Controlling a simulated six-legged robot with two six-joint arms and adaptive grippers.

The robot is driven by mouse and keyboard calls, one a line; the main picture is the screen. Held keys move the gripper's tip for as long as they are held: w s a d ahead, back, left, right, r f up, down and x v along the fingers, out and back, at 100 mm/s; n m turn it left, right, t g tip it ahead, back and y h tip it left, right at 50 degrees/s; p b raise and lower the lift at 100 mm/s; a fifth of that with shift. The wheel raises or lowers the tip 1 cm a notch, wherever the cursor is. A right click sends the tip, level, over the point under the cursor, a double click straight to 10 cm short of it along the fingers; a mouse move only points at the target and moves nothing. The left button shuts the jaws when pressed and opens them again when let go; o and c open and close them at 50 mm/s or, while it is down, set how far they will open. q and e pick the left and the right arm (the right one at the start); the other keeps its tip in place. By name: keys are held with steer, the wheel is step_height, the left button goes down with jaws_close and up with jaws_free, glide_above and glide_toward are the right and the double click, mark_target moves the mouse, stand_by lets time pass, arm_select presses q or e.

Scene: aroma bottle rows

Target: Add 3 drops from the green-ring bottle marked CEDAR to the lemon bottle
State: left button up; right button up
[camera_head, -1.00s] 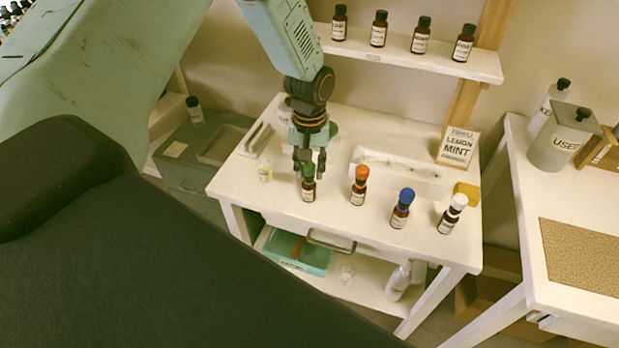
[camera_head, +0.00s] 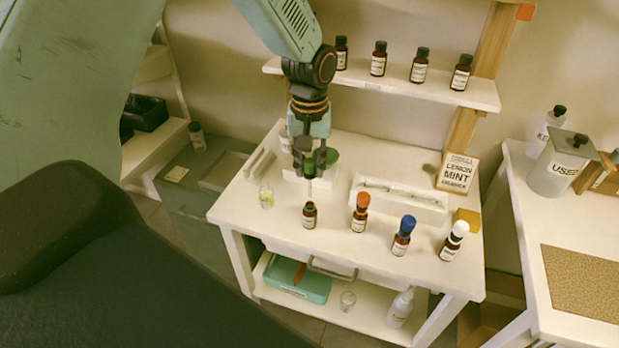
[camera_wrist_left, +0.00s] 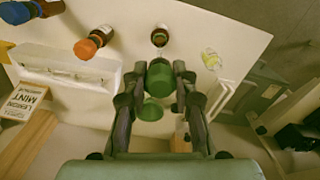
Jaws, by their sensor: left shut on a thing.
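My left gripper (camera_head: 311,172) is shut on the green dropper cap (camera_wrist_left: 161,84) and holds it above the open brown bottle (camera_head: 310,214). A pale dropper stem shows below the cap in the head view. The open bottle stands upright on the white table and also shows in the wrist view (camera_wrist_left: 160,37); its label is too small to read. My right gripper is not in view.
Orange-topped (camera_head: 359,213), blue-topped (camera_head: 403,236) and white-topped (camera_head: 454,241) bottles stand to the right. Behind them are a white tray (camera_head: 400,203), a yellow block (camera_head: 467,217) and a LEMON MINT card (camera_head: 456,173). Several dark-capped bottles stand on the shelf (camera_head: 480,96).

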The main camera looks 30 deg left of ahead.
arm_select(q)
steer(key=shift+w+r, duration=0.1)
steer(key=shift+r, duration=0.3)
steer(key=shift+f, duration=0.2)
steer(key=shift+f+b, duration=0.35)
steer(key=shift+f, duration=0.4)
steer(key=shift+o, duration=0.5)
steer(key=shift+d, duration=0.1)
jaws_close()
